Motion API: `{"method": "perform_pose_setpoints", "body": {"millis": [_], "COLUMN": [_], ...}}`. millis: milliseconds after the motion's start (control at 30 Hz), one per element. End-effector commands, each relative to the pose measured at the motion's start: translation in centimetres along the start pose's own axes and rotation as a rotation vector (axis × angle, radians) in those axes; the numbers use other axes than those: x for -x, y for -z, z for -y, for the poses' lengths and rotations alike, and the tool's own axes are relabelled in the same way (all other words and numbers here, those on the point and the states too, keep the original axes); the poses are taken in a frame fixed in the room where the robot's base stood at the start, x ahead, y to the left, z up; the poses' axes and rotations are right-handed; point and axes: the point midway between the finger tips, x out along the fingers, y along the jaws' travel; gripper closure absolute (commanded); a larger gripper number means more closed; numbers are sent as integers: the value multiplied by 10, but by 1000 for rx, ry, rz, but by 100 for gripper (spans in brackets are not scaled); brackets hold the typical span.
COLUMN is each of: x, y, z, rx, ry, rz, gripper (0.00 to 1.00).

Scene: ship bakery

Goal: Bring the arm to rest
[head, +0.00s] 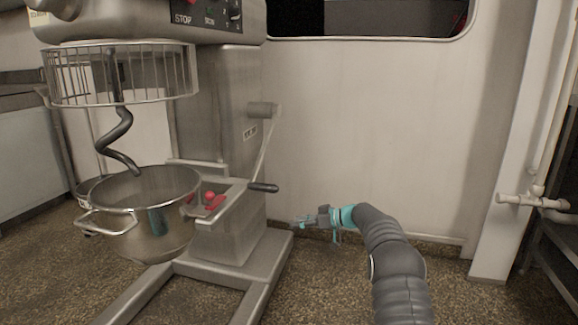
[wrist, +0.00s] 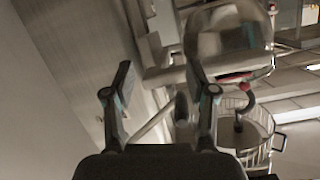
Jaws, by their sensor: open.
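My gripper (head: 304,221) is at the end of my dark grey arm, right of the big steel mixer (head: 222,140) in the head view. Its fingers point left, toward the mixer's column and lever. In the wrist view my gripper (wrist: 160,100) shows two fingers spread apart with nothing between them. The mixer's lever, with a black handle (head: 263,188), is just left of the gripper in the head view. The gripper looks apart from it, though the exact distance is hard to tell.
The mixer's steel bowl (head: 160,229) sits under the spiral hook (head: 117,135) and wire guard (head: 70,80). A pale wall (head: 370,130) stands behind my arm. White pipes (head: 533,200) run at the right. Speckled floor (head: 330,285) is open around my arm.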

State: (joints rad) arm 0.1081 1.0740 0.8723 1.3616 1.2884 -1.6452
Motion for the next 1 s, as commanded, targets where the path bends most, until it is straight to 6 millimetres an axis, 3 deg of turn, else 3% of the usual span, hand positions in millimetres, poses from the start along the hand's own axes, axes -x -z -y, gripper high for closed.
{"method": "perform_pose_setpoints", "body": {"millis": [100, 300, 600, 1000], "x": [6, 38, 102, 191], "y": [-37, -67, -70, -62], "z": [14, 66, 158, 283], "rx": [-259, -621, -895, -1002], "ry": [-36, -165, -407, -715], "rz": [145, 382, 595, 716], "gripper": [43, 43, 43, 43]}}
